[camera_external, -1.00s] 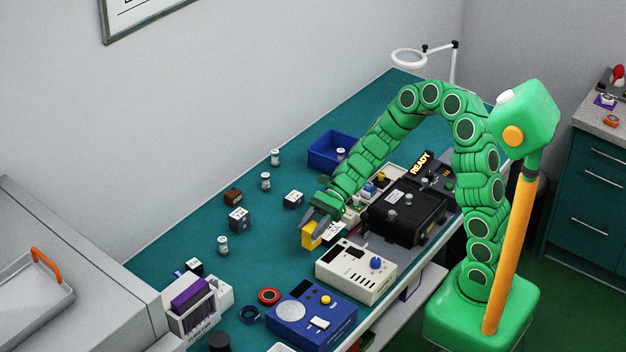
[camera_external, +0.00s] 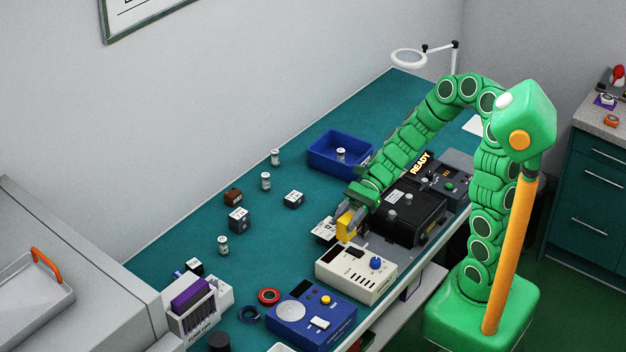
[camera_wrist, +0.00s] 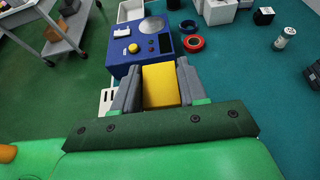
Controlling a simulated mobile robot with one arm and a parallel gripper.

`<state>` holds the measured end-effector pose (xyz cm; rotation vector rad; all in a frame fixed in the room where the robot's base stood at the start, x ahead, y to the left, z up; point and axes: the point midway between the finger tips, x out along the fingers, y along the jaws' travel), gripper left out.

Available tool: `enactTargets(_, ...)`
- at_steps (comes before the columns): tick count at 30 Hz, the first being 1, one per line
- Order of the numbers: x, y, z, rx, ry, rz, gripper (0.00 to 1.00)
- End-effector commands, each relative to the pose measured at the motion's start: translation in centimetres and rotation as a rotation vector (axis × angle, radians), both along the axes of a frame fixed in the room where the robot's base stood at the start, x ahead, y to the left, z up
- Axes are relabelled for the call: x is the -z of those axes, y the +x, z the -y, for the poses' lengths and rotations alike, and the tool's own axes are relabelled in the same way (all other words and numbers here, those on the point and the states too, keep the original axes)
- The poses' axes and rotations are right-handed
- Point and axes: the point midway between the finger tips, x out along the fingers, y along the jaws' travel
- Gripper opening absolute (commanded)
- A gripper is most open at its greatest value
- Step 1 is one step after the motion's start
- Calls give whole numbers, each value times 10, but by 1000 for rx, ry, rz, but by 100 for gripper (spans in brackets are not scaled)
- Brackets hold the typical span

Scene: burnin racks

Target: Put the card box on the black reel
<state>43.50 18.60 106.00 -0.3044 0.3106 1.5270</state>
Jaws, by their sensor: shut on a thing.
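A plain yellow box (camera_external: 346,229), which looks like the card box, is between the fingers of my gripper (camera_external: 350,216). My gripper is shut on it and holds it by its sides, near the cream meter. The yellow box (camera_wrist: 160,86) also fills the gap between the grey fingers in the wrist view. A round black thing (camera_external: 219,342), which may be the black reel, stands at the near left end of the bench, far from my gripper. Its lower part is cut off by the picture edge.
The cream meter (camera_external: 356,272) and a blue device (camera_external: 310,316) stand along the bench front. A red ring (camera_external: 268,296) and a dark blue ring (camera_external: 249,314) lie left of them. A white holder with purple cards (camera_external: 193,310) is further left. The bench middle is fairly clear.

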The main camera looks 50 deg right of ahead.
Motion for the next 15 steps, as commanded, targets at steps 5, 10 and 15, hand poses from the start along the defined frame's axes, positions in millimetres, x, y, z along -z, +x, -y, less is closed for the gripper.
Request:
enactTargets(5,0,0,-1,-1,0,0,11)
enactTargets(10,-2,6,-13,-4,1,-1,11)
enactTargets(15,-6,16,-36,-9,2,0,11)
